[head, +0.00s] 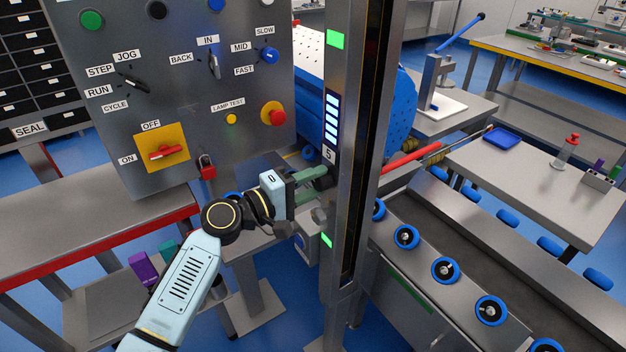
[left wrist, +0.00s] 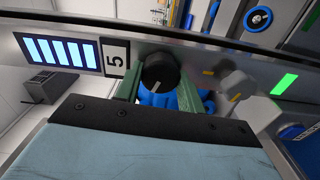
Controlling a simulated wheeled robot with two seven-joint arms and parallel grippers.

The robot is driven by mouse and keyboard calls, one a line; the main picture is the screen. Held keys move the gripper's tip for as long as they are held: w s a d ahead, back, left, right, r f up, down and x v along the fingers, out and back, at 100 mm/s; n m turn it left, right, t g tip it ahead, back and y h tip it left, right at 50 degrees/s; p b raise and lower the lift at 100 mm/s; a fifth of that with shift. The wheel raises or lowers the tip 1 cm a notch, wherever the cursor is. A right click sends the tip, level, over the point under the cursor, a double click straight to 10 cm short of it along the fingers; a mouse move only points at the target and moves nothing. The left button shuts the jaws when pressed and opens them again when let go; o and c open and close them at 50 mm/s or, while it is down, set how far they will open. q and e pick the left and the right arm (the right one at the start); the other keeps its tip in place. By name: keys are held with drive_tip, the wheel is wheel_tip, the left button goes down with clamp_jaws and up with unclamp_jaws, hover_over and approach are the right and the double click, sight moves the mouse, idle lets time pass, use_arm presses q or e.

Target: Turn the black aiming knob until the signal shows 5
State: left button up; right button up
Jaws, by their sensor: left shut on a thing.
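The black aiming knob (left wrist: 160,73) sits on the grey post (head: 345,220), between the green fingers of my left gripper (left wrist: 159,84). A pale pointer line shows on its face. In the head view my left gripper (head: 316,183) reaches the post from the left and is shut on the knob, which is mostly hidden there. The signal display (head: 332,118) above the knob shows several lit pale-blue bars that fill its window; it also shows in the left wrist view (left wrist: 58,50). A small plate marked 5 (left wrist: 115,58) lies between display and knob. My right gripper is out of view.
A control panel (head: 180,60) with switches and a red emergency button (head: 273,113) stands left of the post. A grey knob (left wrist: 236,86) sits beside the black one. Green lights (head: 335,39) glow on the post. A conveyor with blue-rimmed rollers (head: 445,270) runs at right.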

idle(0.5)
use_arm(q)
drive_tip(key=o, duration=1)
drive_tip(key=shift+c, duration=0.2)
drive_tip(key=b+v, duration=0.1)
drive_tip(key=v, duration=1.2)
drive_tip(key=shift+a, duration=0.2)
drive_tip(key=shift+s, duration=0.15)
